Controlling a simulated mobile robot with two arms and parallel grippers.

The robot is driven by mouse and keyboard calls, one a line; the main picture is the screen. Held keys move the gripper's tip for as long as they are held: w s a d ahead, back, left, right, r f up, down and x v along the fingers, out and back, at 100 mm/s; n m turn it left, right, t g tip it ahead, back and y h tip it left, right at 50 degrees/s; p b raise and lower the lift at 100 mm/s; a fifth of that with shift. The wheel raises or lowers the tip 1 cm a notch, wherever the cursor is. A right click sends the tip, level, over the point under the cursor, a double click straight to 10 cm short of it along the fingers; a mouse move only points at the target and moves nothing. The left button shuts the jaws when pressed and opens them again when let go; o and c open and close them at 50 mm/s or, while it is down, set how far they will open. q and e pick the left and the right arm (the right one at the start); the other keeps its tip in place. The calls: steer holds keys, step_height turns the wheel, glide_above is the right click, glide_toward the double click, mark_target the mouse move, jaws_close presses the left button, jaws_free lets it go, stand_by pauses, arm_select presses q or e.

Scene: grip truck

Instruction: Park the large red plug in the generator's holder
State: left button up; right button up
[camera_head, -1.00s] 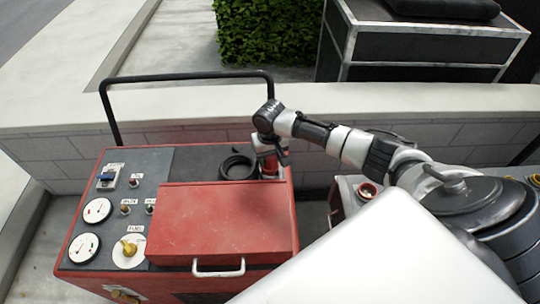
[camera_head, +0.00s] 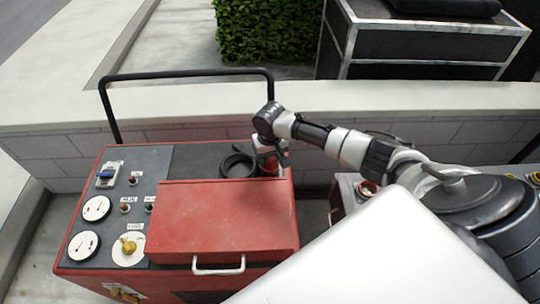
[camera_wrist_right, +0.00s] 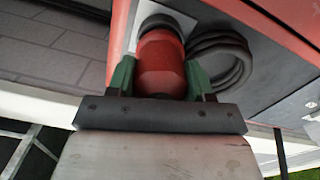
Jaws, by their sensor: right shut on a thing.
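The large red plug (camera_head: 270,168) is at the right rear corner of the red generator's top (camera_head: 225,215), beside a coiled black cable. My right gripper (camera_head: 268,150) reaches it from above and is shut on it. In the right wrist view the plug (camera_wrist_right: 160,65) sits between the two green fingers of my right gripper (camera_wrist_right: 160,82). Its far end meets a dark round collar, apparently the holder (camera_wrist_right: 166,21), on a pale plate. I cannot tell how deep it sits. My left gripper is not in view.
The black cable coil (camera_head: 237,163) lies left of the plug; it also shows in the right wrist view (camera_wrist_right: 222,60). A black handle bar (camera_head: 185,76) rises behind the generator. A low grey wall (camera_head: 60,155) stands behind. Another unit with a red socket (camera_head: 367,188) is at right.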

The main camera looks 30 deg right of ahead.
steer(key=shift+f, duration=0.8)
steer(key=o, duration=1.2)
steer(key=shift+c, duration=0.2)
steer(key=shift+o, duration=0.5)
steer(key=shift+o, duration=1.1)
steer(key=shift+r, duration=0.1)
steer(key=shift+r+p, duration=2.45)
steer(key=shift+p, duration=0.25)
